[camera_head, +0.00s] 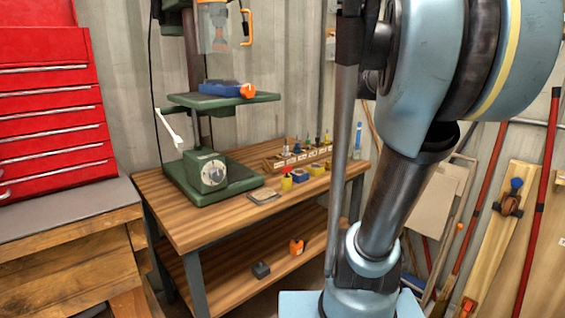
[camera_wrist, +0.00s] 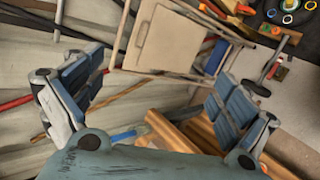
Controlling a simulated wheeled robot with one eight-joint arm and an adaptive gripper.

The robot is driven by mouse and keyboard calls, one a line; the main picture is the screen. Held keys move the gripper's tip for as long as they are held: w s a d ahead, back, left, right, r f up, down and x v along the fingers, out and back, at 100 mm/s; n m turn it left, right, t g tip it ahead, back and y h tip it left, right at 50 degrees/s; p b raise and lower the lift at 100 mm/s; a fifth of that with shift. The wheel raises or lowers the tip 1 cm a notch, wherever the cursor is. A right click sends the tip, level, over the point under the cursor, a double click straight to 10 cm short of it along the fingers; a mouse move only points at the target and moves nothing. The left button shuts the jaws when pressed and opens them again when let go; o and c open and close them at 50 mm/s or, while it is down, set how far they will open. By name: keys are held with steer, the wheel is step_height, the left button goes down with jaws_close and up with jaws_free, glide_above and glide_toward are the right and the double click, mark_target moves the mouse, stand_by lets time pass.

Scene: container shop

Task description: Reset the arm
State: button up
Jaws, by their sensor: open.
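My arm rises at the right of the head view, its blue and dark links filling much of that side. My gripper is outside the head view. In the wrist view my gripper (camera_wrist: 150,108) shows its two fingers wide apart, one at the left and one at the right. Nothing is between the fingers, and they touch nothing that I can see. Behind them are a leaning folded chair or frame with a pale panel (camera_wrist: 170,40) and wooden boards (camera_wrist: 180,134).
A wooden workbench (camera_head: 190,232) stands left of my arm, with a green drill press (camera_head: 212,172) and small coloured items on it. A red tool chest (camera_head: 50,110) is at the far left. Long-handled tools and boards (camera_head: 496,230) lean on the right wall.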

steer(key=s+a+f+m+g+y, duration=0.1)
steer(key=s+a+f+m+y, duration=0.3)
steer(key=s+a+f, duration=0.6)
steer(key=s+a+f+m+g+y, duration=0.1)
steer(key=s+a+f+m+y, duration=0.3)
steer(key=s+a+f, duration=0.6)
step_height(320, 180, down, 8)
steer(key=a+y, duration=0.1)
steer(key=a, duration=0.1)
steer(key=shift+a+g, duration=0.35)
steer(key=shift+g, duration=0.05)
steer(key=shift+r, duration=0.1)
steer(key=shift+w+f, duration=0.2)
steer(key=shift+w, duration=0.25)
steer(key=shift+d, duration=0.1)
